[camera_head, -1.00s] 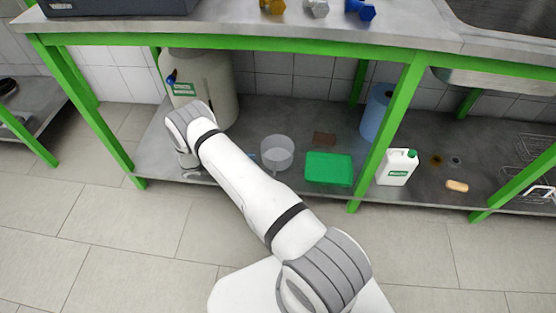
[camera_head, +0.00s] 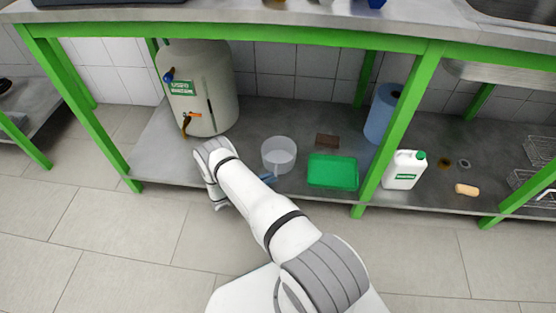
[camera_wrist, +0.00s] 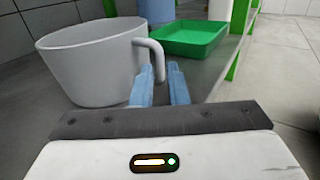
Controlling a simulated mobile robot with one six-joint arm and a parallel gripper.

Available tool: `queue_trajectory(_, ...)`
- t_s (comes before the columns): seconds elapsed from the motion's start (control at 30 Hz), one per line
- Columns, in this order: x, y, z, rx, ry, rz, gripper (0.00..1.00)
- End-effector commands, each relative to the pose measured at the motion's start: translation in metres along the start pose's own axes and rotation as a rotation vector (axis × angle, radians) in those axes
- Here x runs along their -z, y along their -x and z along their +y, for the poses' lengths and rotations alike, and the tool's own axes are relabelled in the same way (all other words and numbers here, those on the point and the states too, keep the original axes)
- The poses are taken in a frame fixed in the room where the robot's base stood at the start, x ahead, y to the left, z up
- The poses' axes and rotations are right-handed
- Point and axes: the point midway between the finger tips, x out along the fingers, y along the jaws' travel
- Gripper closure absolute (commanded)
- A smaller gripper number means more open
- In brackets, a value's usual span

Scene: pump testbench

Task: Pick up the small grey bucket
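The small grey bucket (camera_head: 279,155) stands upright on the lower metal shelf. In the wrist view the bucket (camera_wrist: 88,66) is large at the left, with its looped side handle (camera_wrist: 150,46) pointing right. In the head view my gripper (camera_head: 268,179) shows as a bit of blue at the bucket's lower left, partly hidden by my arm.
A green tray (camera_head: 333,172) lies right of the bucket, also in the wrist view (camera_wrist: 190,37). A brown block (camera_head: 327,141), blue roll (camera_head: 381,113), white canister (camera_head: 404,170) and large tank (camera_head: 207,90) share the shelf. Green table legs (camera_head: 398,125) and the tabletop above limit room.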

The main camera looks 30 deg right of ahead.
Motion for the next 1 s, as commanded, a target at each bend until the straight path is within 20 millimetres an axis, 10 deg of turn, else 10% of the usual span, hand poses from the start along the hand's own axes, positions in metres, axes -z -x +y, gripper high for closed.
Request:
queue_trajectory(0.33, 0.0, -0.047, 0.0, 0.005, 0.001, 0.0, 0.86)
queue_trajectory(1.0, -0.001, -0.051, 0.0, 0.005, 0.001, 0.0, 1.0)
